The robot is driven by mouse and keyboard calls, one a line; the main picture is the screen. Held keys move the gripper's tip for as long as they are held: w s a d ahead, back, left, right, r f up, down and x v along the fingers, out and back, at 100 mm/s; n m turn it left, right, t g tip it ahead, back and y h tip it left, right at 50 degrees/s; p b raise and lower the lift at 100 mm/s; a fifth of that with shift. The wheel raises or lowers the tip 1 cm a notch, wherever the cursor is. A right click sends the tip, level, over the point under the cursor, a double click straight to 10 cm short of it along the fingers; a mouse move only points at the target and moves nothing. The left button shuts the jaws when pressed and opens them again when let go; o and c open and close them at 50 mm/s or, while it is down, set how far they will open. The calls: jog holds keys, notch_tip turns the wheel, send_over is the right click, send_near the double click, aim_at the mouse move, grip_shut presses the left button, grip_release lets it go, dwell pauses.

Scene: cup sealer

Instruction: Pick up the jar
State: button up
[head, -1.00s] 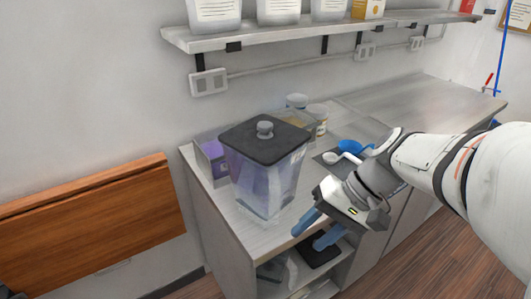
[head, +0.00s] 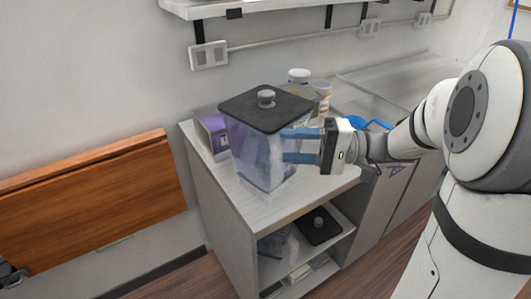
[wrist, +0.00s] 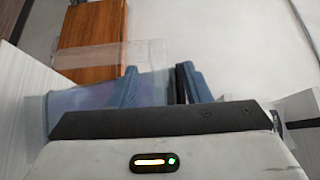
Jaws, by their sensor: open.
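The jar (head: 252,158) is a clear, tapered square container with a purple tint, a flat black lid and a grey knob. It stands upright near the counter's left front corner. My gripper (head: 284,146) is open at the jar's right side, below the lid. Its two blue fingers point left, one above the other, and overlap the jar's right part in the head view. In the wrist view, a clear, bluish surface, apparently the jar (wrist: 88,100), shows by the left finger. I cannot tell whether the fingers touch the jar or straddle a part of it.
The counter (head: 300,198) has a purple box (head: 213,130) left of the jar and small tubs (head: 320,92) behind it. A blue item (head: 368,122) lies beyond my gripper. An open shelf below holds another black lid (head: 319,226). A wall shelf (head: 270,10) hangs above.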

jog(key=shift+a, duration=0.95)
jog(key=shift+s+f, duration=0.1)
jog(key=c, duration=0.9)
grip_shut()
jog(key=shift+s+f, duration=0.1)
jog(key=shift+f, duration=0.05)
